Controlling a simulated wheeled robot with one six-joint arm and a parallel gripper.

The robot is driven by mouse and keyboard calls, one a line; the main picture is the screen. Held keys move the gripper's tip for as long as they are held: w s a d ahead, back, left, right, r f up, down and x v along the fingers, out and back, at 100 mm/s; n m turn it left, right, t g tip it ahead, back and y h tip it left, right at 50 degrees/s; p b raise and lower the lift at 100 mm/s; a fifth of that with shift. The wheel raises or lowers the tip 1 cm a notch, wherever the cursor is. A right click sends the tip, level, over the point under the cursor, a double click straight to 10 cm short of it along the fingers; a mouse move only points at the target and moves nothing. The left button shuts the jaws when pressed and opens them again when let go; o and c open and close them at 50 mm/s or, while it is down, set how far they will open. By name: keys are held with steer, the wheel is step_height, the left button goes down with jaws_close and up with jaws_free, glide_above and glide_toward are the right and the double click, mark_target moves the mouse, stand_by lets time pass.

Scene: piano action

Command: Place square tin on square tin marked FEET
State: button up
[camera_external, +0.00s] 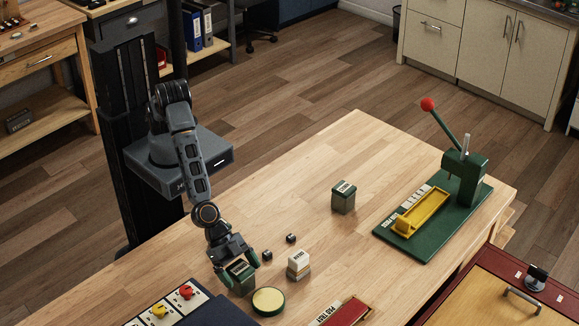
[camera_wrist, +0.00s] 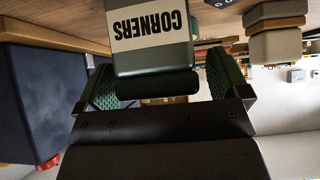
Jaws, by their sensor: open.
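A dark green square tin (camera_external: 241,279) with a pale label stands at the table's front, beside a round tin. In the wrist view its label reads CORNERS (camera_wrist: 150,30). My gripper (camera_external: 236,266) is open, with its green-padded fingers on either side of this tin; I cannot tell whether the pads touch it. A second green square tin (camera_external: 344,198) with a pale label on top stands alone near the middle of the table. Its label is too small to read, so I cannot confirm that it says FEET.
A round yellow-topped tin (camera_external: 269,301), a white-topped block stack (camera_external: 298,265) and dark small cubes (camera_external: 267,254) are close by. A red tray (camera_external: 347,313) lies in front. A green lever press (camera_external: 465,178) stands at right. The wood between the two tins is mostly clear.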

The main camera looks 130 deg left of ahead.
steer(key=shift+c, duration=0.3)
steer(key=c, duration=1.1)
steer(key=shift+c, duration=0.4)
steer(key=shift+r, duration=0.1)
